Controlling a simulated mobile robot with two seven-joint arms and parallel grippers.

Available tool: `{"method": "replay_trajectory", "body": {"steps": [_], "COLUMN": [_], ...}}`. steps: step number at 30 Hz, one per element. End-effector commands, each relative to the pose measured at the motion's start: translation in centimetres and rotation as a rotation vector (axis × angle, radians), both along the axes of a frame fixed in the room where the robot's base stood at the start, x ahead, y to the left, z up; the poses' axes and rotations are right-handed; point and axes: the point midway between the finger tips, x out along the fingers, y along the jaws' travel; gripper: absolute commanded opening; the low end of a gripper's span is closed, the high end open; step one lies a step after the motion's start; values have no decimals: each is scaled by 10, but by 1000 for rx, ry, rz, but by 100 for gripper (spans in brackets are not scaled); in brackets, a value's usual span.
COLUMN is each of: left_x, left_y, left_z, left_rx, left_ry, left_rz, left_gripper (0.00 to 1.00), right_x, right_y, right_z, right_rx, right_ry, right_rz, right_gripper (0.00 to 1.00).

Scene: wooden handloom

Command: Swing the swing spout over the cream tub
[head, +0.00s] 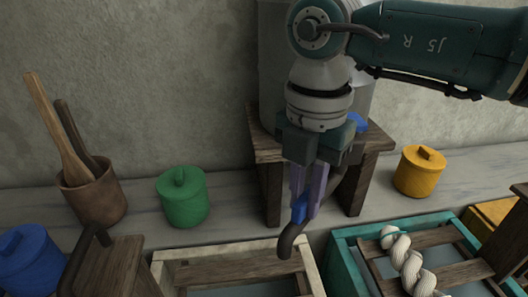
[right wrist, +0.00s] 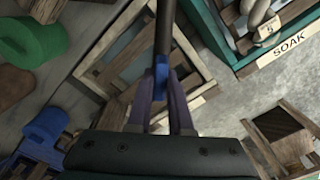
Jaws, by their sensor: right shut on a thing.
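The swing spout (head: 288,244) is a dark bent pipe with a blue grip (head: 300,208). My right gripper (head: 306,205) is shut on the blue grip, and its fingers flank that grip (right wrist: 161,72) in the right wrist view. The spout's down-turned end appears in front of the back right corner of the cream tub (head: 225,248) in the head view. I cannot tell its exact height above the tub. The cream tub has a pale rim and wooden slats across it. My left gripper is out of view.
A teal tub (head: 345,262) with white twisted yarn (head: 405,260) stands close on the right. A wooden stand (head: 268,150) carries a grey vessel behind my arm. Green (head: 182,197), yellow (head: 419,172) and blue (head: 27,258) lidded pots and a utensil pot (head: 95,200) stand around.

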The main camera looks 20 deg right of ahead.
Motion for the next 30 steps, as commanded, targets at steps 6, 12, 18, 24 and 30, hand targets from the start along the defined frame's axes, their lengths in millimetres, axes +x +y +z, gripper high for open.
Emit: {"method": "replay_trajectory", "body": {"steps": [6, 12, 18, 24, 30], "left_x": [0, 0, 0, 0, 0], "left_y": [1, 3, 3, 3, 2], "left_z": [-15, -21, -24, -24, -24], "left_rx": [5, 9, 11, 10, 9], "left_ry": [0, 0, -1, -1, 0], "left_rz": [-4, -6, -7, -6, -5], "left_gripper": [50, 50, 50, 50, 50], "right_x": [17, 26, 31, 32, 32], "right_y": [9, 14, 14, 15, 14], "right_z": [-2, -1, 0, 0, 0], "right_rx": [1, 2, 1, 0, 1], "right_ry": [-4, -3, -2, -3, -4], "right_rz": [-150, -238, -282, -292, -293], "right_gripper": [0, 0, 0, 0, 0]}}
